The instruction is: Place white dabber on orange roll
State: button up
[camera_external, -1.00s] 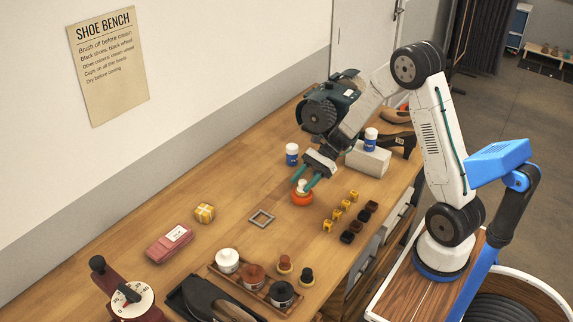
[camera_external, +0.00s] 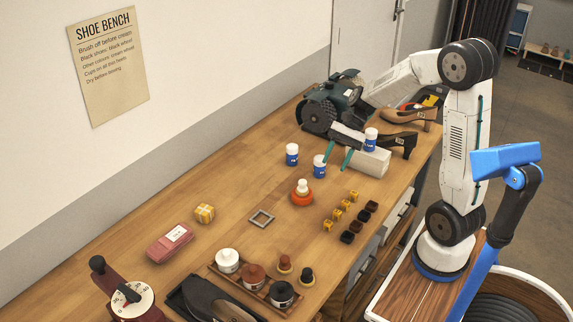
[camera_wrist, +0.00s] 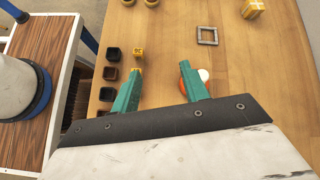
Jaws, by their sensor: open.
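The white dabber (camera_external: 303,186) sits upright on the orange roll (camera_external: 302,198) in the middle of the bench. In the wrist view the white dabber (camera_wrist: 203,75) and orange roll (camera_wrist: 184,77) show only partly, beside and behind the right finger. My gripper (camera_external: 337,162) is open with green fingers apart, behind and above the roll and clear of the dabber. In the wrist view nothing shows between the fingers of my gripper (camera_wrist: 163,98).
Blue-and-white jars (camera_external: 320,166) stand close to my gripper, one on a pale block (camera_external: 368,160). A bench grinder (camera_external: 330,103) and shoes (camera_external: 400,143) are behind. Small yellow and dark cubes (camera_external: 353,196) lie right of the roll. A square frame (camera_external: 262,218) lies left.

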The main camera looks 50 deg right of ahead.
jog(key=s+r+n+h, duration=0.3)
jog(key=s+n+h, duration=0.2)
jog(key=s, duration=0.5)
jog(key=s+a+r+n+t+h, duration=0.1)
jog(key=s+r+n+h, duration=0.1)
jog(key=s+n+h, duration=0.3)
jog(key=s+n, duration=0.4)
jog(key=s, duration=0.2)
jog(key=shift+r+n+t, duration=0.3)
jog(key=shift+r, duration=0.1)
